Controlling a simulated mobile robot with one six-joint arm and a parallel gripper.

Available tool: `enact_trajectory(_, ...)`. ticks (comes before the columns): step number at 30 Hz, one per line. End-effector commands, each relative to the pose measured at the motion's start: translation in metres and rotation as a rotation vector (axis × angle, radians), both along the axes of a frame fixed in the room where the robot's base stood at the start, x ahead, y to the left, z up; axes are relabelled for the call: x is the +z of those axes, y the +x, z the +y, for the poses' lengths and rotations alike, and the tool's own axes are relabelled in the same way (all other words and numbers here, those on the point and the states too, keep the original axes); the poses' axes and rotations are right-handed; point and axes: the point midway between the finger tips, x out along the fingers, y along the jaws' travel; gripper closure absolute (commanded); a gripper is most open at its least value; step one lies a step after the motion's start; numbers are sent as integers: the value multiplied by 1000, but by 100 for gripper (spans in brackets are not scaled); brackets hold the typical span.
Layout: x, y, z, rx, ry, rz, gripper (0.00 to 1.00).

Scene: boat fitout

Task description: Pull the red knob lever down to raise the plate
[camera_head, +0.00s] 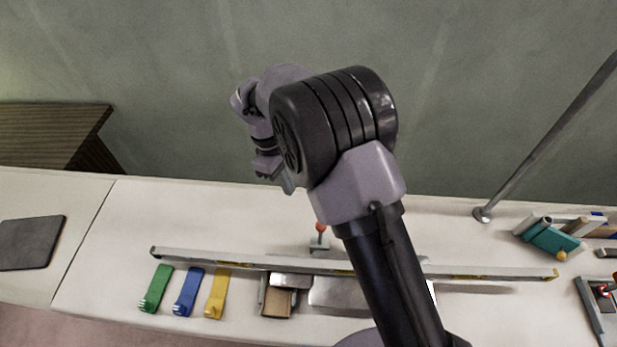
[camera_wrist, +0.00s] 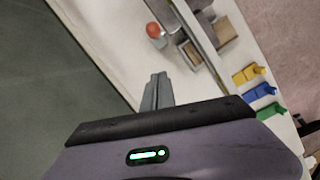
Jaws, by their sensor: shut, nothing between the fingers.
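The red knob (camera_head: 321,227) tops a short lever on a small grey bracket (camera_head: 319,243) near the middle of the white bench, behind a long metal bar. In the wrist view the red knob (camera_wrist: 154,30) shows beyond the fingertips. My gripper (camera_head: 288,187) is shut and empty, left of and above the knob, apart from it. Its closed fingers also show in the wrist view (camera_wrist: 157,88). A flat grey plate (camera_head: 338,293) lies in front of the bar, partly hidden by my arm; I cannot tell whether it is the lever's plate.
The long bar (camera_head: 205,257) spans the bench. Green (camera_head: 156,289), blue (camera_head: 188,291) and yellow (camera_head: 216,293) pieces lie in front of it. A slanted pole (camera_head: 545,143) stands at right near a teal item (camera_head: 553,241).

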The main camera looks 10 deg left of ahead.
Motion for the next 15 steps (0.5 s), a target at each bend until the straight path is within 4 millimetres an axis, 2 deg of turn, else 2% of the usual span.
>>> enact_trajectory(3,-9,0,5,31,-11,10,100)
enact_trajectory(11,-10,0,4,28,-11,10,100)
enact_trajectory(15,-23,-2,1,26,-13,12,100)
